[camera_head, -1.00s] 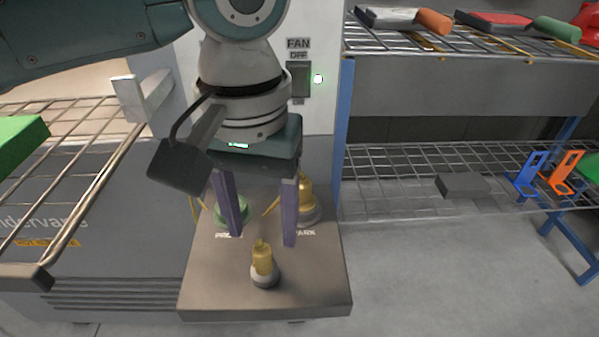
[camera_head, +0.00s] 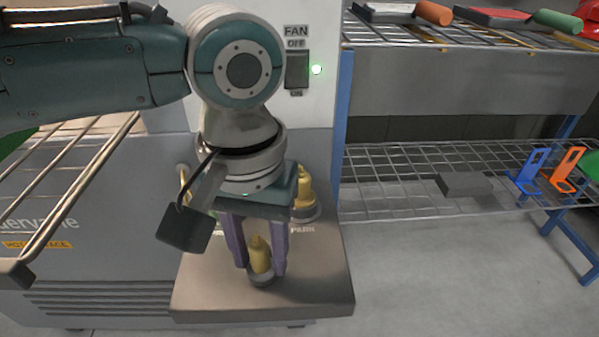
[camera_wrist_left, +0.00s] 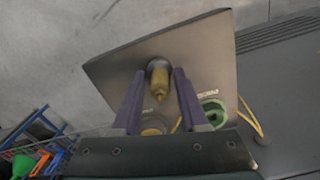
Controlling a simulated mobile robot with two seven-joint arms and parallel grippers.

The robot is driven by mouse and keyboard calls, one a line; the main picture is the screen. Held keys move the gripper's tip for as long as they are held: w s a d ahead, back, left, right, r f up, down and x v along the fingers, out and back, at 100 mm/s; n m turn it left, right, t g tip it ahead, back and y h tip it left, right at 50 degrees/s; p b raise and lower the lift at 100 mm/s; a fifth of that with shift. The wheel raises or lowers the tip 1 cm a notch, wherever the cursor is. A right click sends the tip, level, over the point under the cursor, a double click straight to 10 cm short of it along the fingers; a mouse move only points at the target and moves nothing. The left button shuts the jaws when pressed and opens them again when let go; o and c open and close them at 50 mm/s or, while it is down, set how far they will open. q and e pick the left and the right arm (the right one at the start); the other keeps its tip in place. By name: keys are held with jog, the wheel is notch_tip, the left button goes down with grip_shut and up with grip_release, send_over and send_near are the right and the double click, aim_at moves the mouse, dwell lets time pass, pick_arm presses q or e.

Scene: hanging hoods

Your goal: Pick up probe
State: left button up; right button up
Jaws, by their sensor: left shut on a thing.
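A yellow probe (camera_head: 261,256) with a grey collar stands upright near the front of the brown-grey bench top (camera_head: 325,292). My left gripper (camera_head: 260,268) points down over it, shut on it, with a purple finger on each side. The probe (camera_wrist_left: 160,80) also shows between the fingers of my left gripper (camera_wrist_left: 160,92) in the left wrist view. Its collar is partly hidden by the fingers in the head view. My right gripper is out of view.
A second yellow piece (camera_head: 303,190) stands behind, beside the PARK label. A green ring (camera_wrist_left: 214,110) shows in the left wrist view. A fan switch (camera_head: 297,70) is on the panel behind. A wire rack (camera_head: 400,170) stands right; open floor (camera_head: 450,270) lies before it.

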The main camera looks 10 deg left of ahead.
pick_arm(q)
grip_shut()
